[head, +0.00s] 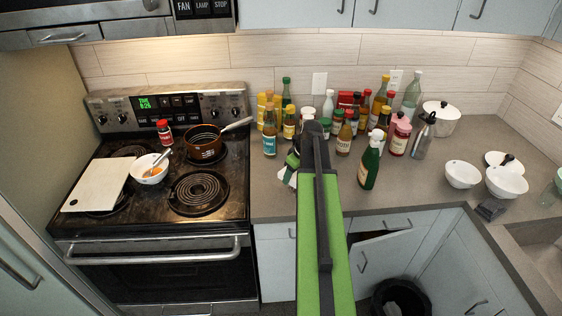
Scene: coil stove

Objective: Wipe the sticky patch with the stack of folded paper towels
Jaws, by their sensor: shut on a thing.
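My gripper (290,168) is at the counter just right of the stove, low over the surface and partly hidden behind my green arm. It is shut on a white thing, which looks like the stack of folded paper towels (287,178); only a small part of it shows at the left of the arm. I cannot tell whether the stack touches the counter (272,204). I cannot make out the sticky patch; my arm hides part of the counter there.
Several bottles and jars crowd the counter behind my gripper. A green bottle (371,162) stands close at its right. The stove (130,216) at left holds a pan (206,143), a bowl (150,172) and a board (96,184). White bowls (462,175) stand at far right.

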